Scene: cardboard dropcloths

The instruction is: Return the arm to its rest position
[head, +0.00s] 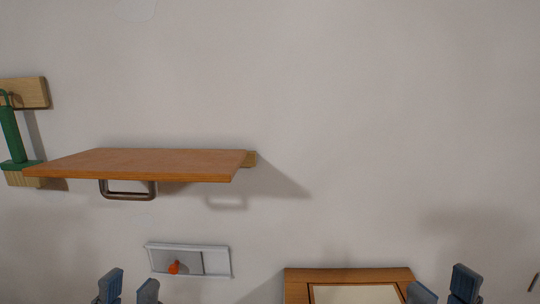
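My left gripper (129,288) shows at the bottom edge, left of centre. Its two blue-grey fingertips stand apart with nothing visible between them. My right gripper (442,289) shows at the bottom edge on the right. Its two fingertips are also apart with nothing visible between them. The rest of both grippers and both arms lie below the picture's edge. Neither gripper appears to touch anything.
A wooden board (140,164) with a metal loop handle (128,195) is left of centre. A green object (12,135) is at the far left. A grey-framed panel with an orange piece (174,267) is near my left gripper. A wooden frame (345,275) is beside my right gripper.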

